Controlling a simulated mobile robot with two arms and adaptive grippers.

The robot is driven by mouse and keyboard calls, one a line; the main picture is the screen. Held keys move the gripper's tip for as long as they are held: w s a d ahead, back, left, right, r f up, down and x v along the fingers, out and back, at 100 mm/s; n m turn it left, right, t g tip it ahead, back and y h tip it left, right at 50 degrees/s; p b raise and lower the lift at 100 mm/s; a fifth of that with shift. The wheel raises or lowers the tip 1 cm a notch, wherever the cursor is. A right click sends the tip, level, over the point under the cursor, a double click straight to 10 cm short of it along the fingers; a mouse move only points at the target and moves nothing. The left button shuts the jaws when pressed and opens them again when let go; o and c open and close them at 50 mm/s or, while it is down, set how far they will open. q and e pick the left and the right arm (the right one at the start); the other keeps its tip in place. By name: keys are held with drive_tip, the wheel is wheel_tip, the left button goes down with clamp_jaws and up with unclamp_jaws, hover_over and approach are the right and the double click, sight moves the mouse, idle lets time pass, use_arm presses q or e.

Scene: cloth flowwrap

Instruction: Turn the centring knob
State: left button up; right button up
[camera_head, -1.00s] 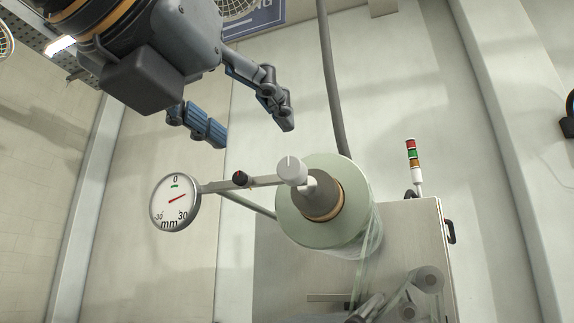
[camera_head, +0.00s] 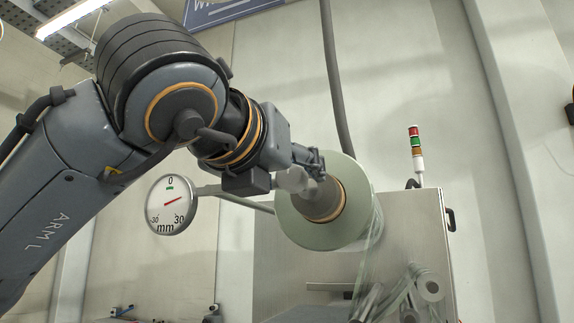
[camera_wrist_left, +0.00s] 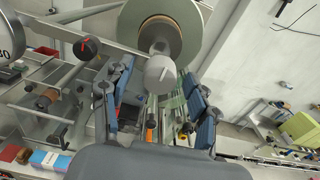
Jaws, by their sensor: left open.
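The pale grey round knob (camera_wrist_left: 160,74) with a white line on its face is at the end of the film roll's spindle. In the head view the knob (camera_head: 292,180) is partly covered by my left gripper (camera_head: 310,163). In the left wrist view my left gripper (camera_wrist_left: 157,80) is open, with a blue-padded finger on either side of the knob; I cannot tell whether they touch it. The round mm dial (camera_head: 171,205) has a red needle pointing right of the green mark at 0. My right gripper is not in view.
The film roll (camera_head: 318,225) is right behind the knob. A black knob with a red mark (camera_wrist_left: 87,47) is on the bar beside it. A signal tower (camera_head: 416,152) stands on the machine cabinet (camera_head: 408,235). Rollers (camera_head: 428,287) are below.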

use_arm(q)
drive_tip(key=shift+c, duration=0.3)
drive_tip(key=c, duration=1.1)
drive_tip(key=shift+f+n+b, duration=0.15)
drive_tip(key=shift+n+b, duration=0.25)
drive_tip(key=shift+b, duration=0.35)
drive_tip(key=n+b, duration=0.3)
drive_tip(key=b, duration=0.1)
drive_tip(key=shift+f+n+b, duration=0.1)
drive_tip(key=shift+n+b, duration=0.2)
drive_tip(key=shift+n, duration=0.1)
drive_tip(key=n+b, duration=0.2)
drive_tip(key=n, duration=0.1)
drive_tip(key=shift+n+b, duration=0.3)
drive_tip(key=shift+b, duration=0.05)
drive_tip(key=shift+r+n+b, duration=0.25)
drive_tip(key=shift+n+b, duration=0.8)
drive_tip(key=shift+n, duration=0.75)
